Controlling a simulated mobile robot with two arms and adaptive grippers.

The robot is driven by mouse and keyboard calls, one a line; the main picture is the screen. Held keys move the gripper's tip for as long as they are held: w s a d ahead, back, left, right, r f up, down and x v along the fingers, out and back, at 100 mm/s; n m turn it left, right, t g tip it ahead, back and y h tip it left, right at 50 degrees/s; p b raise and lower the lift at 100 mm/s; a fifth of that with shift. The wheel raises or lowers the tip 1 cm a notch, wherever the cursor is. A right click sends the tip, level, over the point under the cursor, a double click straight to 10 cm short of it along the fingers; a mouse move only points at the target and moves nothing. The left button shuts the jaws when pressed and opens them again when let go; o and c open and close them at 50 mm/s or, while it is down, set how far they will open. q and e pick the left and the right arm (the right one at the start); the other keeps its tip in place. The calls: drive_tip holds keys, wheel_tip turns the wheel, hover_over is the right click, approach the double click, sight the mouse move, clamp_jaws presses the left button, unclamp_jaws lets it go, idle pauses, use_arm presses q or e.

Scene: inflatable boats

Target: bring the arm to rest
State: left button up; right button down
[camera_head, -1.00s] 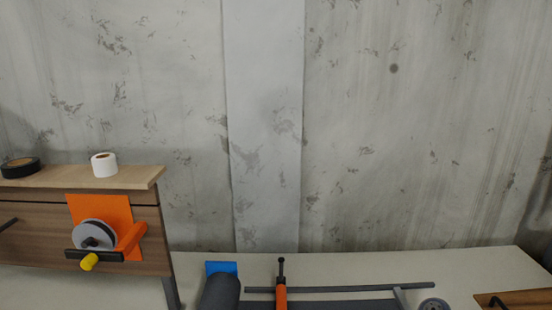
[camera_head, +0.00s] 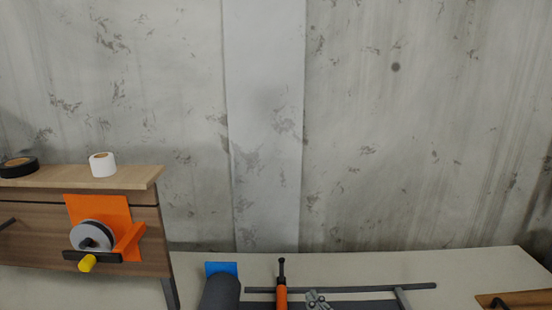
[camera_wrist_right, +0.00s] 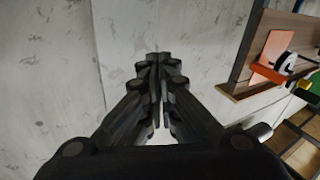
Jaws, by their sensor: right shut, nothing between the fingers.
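Most of my right arm is outside the head view. My left gripper does not show in either view.
A light worktable (camera_head: 480,262) stands by the wall. It bears an orange-handled tool (camera_head: 282,297), a dark roll (camera_head: 221,292) and a grey bar frame (camera_head: 340,290). At left, a wooden cabinet (camera_head: 30,230) carries white tape (camera_head: 103,165), black tape (camera_head: 19,168) and an orange tape dispenser (camera_head: 128,238).

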drive_tip(key=s+d+f+m+g+h, duration=0.2)
drive_tip(key=s+d+f+m+h, duration=0.3)
drive_tip(key=d+f+h, duration=0.2)
drive_tip(key=s+d+f+g, duration=0.2)
drive_tip(key=s+f+g, duration=0.15)
drive_tip(key=s, duration=0.45)
drive_tip(key=s+d+f+g+h, duration=0.1)
drive_tip(key=s+f+g, duration=0.25)
drive_tip(key=s, duration=0.55)
drive_tip(key=s+d+f+g, duration=0.2)
drive_tip(key=s+g, duration=0.2)
drive_tip(key=s, duration=0.4)
wheel_tip(320, 180, down, 28)
drive_tip(key=s+g+b, duration=0.1)
drive_tip(key=s, duration=0.1)
drive_tip(key=s+d+f+g, duration=0.1)
drive_tip(key=s+d+f, duration=0.1)
drive_tip(key=s+f, duration=1.4)
drive_tip(key=shift+s+d+f+g+b, duration=0.3)
drive_tip(key=shift+s+f+b, duration=0.05)
drive_tip(key=shift+s+b, duration=0.1)
